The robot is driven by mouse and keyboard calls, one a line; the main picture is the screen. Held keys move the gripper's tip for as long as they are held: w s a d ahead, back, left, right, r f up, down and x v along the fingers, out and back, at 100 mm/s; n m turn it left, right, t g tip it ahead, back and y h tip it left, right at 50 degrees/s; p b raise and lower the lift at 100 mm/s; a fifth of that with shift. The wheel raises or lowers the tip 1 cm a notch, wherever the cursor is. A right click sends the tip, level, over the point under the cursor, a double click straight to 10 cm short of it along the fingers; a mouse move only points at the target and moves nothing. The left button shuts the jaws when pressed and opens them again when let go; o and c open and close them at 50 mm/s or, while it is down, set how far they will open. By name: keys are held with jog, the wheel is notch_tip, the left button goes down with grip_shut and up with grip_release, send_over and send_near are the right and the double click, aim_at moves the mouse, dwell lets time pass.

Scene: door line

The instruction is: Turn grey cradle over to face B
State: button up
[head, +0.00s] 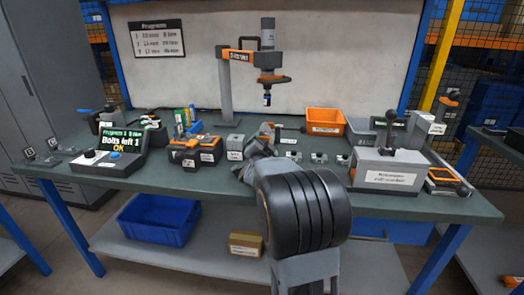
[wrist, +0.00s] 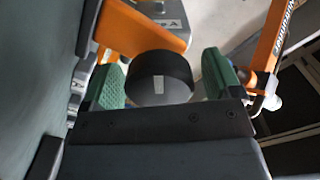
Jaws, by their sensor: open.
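My gripper (wrist: 160,88) is open in the wrist view. Its green-padded fingers stand on either side of a round black knob (wrist: 159,78), and a gap shows on the right side. An orange part with a grey plate marked like an A (wrist: 165,14) lies beyond the knob at the top. I cannot make out the grey cradle for certain. In the head view my arm covers the middle front of the bench and hides the fingertips.
The green bench top (head: 120,176) carries an orange unit (head: 190,153) left of my arm and a grey lever box (head: 388,170) to the right. An overhead tool (head: 268,60) hangs from a post behind. An orange bin (head: 324,121) stands at the back.

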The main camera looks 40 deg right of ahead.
jog(key=p+v, duration=0.1)
jog(key=v, duration=1.2)
jog(key=shift+s+a+p, duration=0.25)
jog(key=shift+s+p, duration=0.05)
jog(key=shift+p, duration=0.05)
